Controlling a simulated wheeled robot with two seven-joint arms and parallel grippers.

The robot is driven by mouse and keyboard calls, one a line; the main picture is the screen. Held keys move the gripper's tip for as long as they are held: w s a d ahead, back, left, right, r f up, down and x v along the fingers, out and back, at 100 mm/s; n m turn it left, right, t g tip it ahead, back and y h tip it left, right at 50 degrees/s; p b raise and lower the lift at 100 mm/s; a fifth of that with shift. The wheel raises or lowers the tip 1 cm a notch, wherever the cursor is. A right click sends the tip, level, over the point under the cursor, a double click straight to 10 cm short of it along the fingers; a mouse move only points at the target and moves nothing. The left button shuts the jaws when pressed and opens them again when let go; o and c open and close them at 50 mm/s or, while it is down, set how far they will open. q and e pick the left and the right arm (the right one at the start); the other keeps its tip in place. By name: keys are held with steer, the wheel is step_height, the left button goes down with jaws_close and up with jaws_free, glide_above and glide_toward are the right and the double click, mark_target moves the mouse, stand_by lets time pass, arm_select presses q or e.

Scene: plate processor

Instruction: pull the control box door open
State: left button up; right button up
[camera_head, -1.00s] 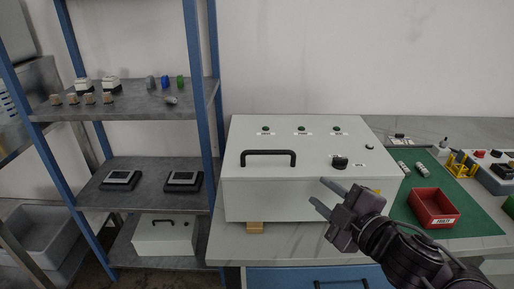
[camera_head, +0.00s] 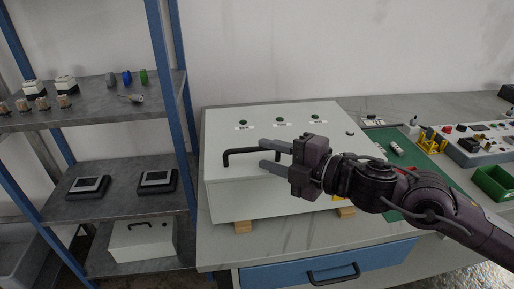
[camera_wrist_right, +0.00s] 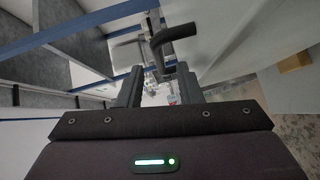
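The control box (camera_head: 262,200) is a white box on the grey workbench, with its door shut as far as I can see. Its black bar handle (camera_head: 240,154) is on the upper left of the box; it also shows in the right wrist view (camera_wrist_right: 172,36). My right gripper (camera_head: 264,155) is open at the right part of the handle, its fingers pointing left. In the right wrist view the open fingers (camera_wrist_right: 158,78) have the handle just ahead, around their tips. I cannot tell whether they touch it. My left gripper is not in view.
A blue-framed shelf (camera_head: 165,85) stands close on the left. Below the bench top is a blue drawer (camera_head: 290,272) with a black handle. A green mat (camera_head: 440,172), yellow parts (camera_head: 431,140) and a green bin (camera_head: 494,182) lie to the right. Wooden blocks (camera_head: 243,227) support the box.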

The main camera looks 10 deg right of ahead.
mark_target(254, 151)
steer(key=x, duration=0.3)
steer(key=shift+a, duration=0.15)
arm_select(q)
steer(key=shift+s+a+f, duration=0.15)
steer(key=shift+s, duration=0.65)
arm_select(e)
steer(key=shift+w+a+f, duration=0.1)
steer(key=shift+w, duration=0.05)
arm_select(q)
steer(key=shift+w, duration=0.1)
arm_select(e)
jaws_close()
